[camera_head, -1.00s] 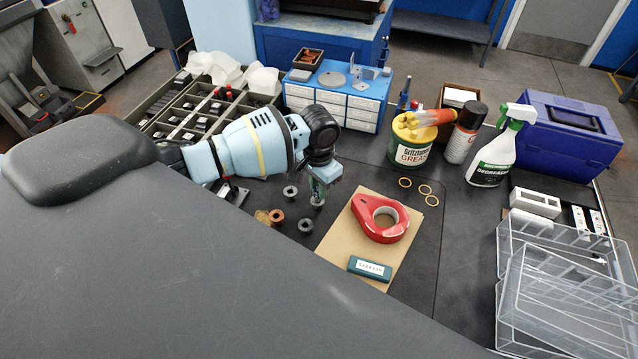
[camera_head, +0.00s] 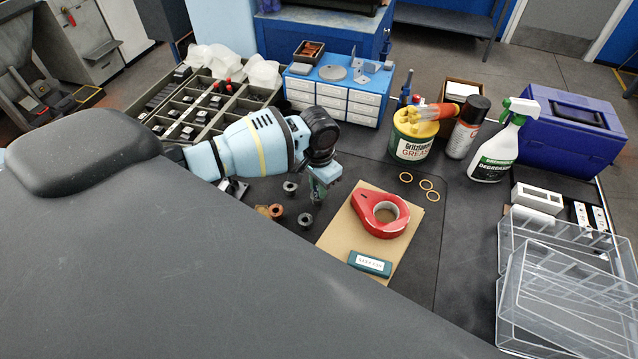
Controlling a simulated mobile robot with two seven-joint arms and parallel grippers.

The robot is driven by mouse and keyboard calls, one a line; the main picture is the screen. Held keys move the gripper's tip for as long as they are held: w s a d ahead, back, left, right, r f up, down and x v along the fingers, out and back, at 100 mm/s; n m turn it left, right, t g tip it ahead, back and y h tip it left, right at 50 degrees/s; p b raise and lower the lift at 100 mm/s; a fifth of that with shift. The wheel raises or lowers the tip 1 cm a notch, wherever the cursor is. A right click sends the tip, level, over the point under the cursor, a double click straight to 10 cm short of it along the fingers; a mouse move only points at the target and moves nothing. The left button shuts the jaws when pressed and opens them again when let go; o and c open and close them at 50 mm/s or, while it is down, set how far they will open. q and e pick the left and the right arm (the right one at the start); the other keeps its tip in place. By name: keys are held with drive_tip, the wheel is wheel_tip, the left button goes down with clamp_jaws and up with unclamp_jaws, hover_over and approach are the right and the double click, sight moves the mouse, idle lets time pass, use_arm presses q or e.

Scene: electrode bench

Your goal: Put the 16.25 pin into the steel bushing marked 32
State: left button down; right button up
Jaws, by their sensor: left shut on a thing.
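My left gripper (camera_head: 319,190) points down over the dark mat, close to the left edge of the cardboard sheet. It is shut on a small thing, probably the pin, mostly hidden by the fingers. A small grey ring-like part shows at the fingertips; I cannot tell whether the pin is in it or above it. Two grey steel bushings stand nearby: one (camera_head: 290,187) left of the gripper, one (camera_head: 305,220) nearer to me. A copper-coloured bushing (camera_head: 276,211) stands to their left, with another brownish piece beside it. No size marks are legible. My right gripper is not in view.
Right of the gripper, a red tape ring (camera_head: 366,208) and a teal labelled box (camera_head: 369,264) lie on the cardboard (camera_head: 340,237). Behind stand a blue drawer cabinet (camera_head: 331,111) and a grease tub (camera_head: 409,150). Clear plastic boxes (camera_head: 560,300) are at right.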

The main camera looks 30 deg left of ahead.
use_arm(q)
drive_tip(key=c, duration=1.2)
unclamp_jaws()
drive_tip(key=shift+c, duration=0.2)
wheel_tip(320, 180, up, 7)
drive_tip(key=shift+w+f+p, duration=0.1)
drive_tip(key=shift+f+p, duration=0.05)
drive_tip(key=shift+p, duration=0.2)
drive_tip(key=shift+r, duration=0.6)
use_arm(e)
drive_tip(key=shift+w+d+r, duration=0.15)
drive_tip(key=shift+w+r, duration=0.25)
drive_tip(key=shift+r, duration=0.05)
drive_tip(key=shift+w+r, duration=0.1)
